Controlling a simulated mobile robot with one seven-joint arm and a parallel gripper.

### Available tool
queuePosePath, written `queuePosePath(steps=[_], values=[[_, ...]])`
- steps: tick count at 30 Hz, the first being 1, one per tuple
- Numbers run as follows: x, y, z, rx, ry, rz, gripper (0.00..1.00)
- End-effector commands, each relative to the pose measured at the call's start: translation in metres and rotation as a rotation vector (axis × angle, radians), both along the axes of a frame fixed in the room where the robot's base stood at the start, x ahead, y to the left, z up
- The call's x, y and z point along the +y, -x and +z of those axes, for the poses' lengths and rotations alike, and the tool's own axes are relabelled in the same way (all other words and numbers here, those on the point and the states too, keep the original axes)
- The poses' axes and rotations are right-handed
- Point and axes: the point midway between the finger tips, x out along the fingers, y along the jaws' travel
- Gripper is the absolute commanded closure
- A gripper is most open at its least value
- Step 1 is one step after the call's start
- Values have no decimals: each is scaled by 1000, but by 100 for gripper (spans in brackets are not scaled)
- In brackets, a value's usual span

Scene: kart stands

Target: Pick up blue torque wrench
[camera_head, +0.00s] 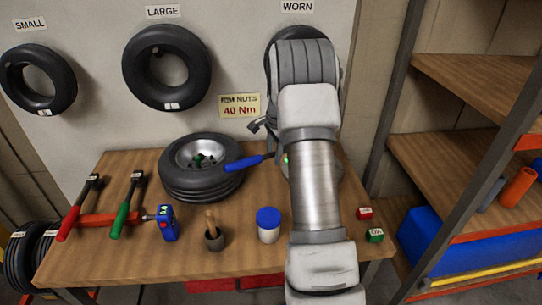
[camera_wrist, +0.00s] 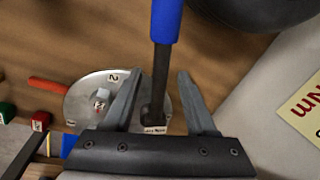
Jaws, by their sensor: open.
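My gripper (camera_wrist: 160,72) is open, with one finger on each side of the shaft. A gap shows on both sides. In the head view my gripper is mostly hidden by my arm.
A tyre (camera_head: 201,181) with green nuts lies left of the blue handle. Red-handled (camera_head: 69,223) and green-handled (camera_head: 120,219) wrenches rest at the left. A blue-lidded jar (camera_head: 268,232) and small red (camera_head: 364,213) and green (camera_head: 374,235) boxes flank my arm. A round metal disc (camera_wrist: 85,100) lies below the wrench.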

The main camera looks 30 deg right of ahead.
Motion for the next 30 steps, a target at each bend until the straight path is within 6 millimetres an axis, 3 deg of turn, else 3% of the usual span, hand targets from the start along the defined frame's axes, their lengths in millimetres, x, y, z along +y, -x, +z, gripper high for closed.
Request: queuePosePath(steps=[3,11,20,30], values=[[0,-1,-11,0,0,0,43],[0,-2,-12,0,0,0,45],[0,-2,-12,0,0,0,99],[0,-2,-11,0,0,0,100]])
